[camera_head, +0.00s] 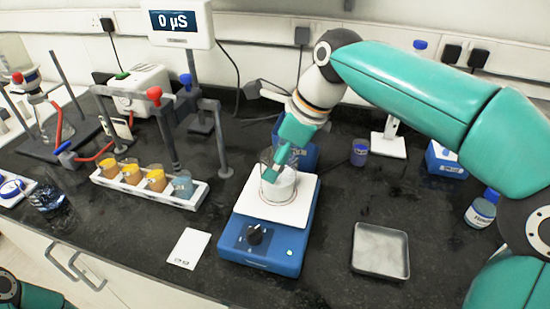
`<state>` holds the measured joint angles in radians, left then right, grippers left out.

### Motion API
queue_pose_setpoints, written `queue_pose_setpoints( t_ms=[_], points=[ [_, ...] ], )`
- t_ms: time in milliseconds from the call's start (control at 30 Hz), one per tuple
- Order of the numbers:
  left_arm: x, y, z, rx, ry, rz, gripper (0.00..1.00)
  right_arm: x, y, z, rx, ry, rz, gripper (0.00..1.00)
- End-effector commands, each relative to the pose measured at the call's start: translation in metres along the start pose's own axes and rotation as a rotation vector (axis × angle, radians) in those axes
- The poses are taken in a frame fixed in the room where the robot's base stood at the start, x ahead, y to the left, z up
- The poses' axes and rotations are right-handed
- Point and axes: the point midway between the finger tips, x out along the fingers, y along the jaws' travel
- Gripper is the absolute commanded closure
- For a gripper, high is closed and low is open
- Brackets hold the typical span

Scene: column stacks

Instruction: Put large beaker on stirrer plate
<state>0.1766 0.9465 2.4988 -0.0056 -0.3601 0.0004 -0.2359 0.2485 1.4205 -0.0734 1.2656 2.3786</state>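The large beaker (281,189) is clear glass with white contents. It appears upright on the white top of the blue stirrer plate (262,240), near the middle of the view. My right gripper (273,170) reaches down from the upper right to the beaker's rim. A teal finger overlaps the beaker's upper part. The fingers hide part of the rim, and I cannot tell whether they are closed on the glass. My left gripper is out of view; only a part of my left arm shows at the bottom left corner.
A white rack (140,190) of small beakers stands left of the stirrer plate, below a stand with clamps. A grey metal tray (381,250) lies to the right. A white card (188,248) lies in front. A blue-capped bottle (481,210) stands far right.

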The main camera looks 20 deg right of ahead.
Motion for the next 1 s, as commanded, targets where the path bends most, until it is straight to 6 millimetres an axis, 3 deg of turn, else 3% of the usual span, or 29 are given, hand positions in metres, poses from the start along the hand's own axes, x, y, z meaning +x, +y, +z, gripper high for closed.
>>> queue_pose_setpoints(
  t_ms=[33,67,200,667,1000],
  points=[
    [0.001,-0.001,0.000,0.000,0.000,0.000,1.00,0.002,0.000,-0.001,0.000,-0.001,0.000,0.75],
    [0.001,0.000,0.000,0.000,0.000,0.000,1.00,0.002,0.000,-0.001,0.000,0.000,0.000,0.26],
    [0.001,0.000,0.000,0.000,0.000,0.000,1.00,0.002,0.000,-0.001,0.000,0.001,0.001,0.04],
    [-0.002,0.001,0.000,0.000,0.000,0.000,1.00,-0.007,0.000,0.001,-0.001,-0.001,-0.001,0.04],
    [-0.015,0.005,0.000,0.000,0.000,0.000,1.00,-0.068,0.000,0.003,-0.001,-0.003,-0.002,0.04]
  ],
)
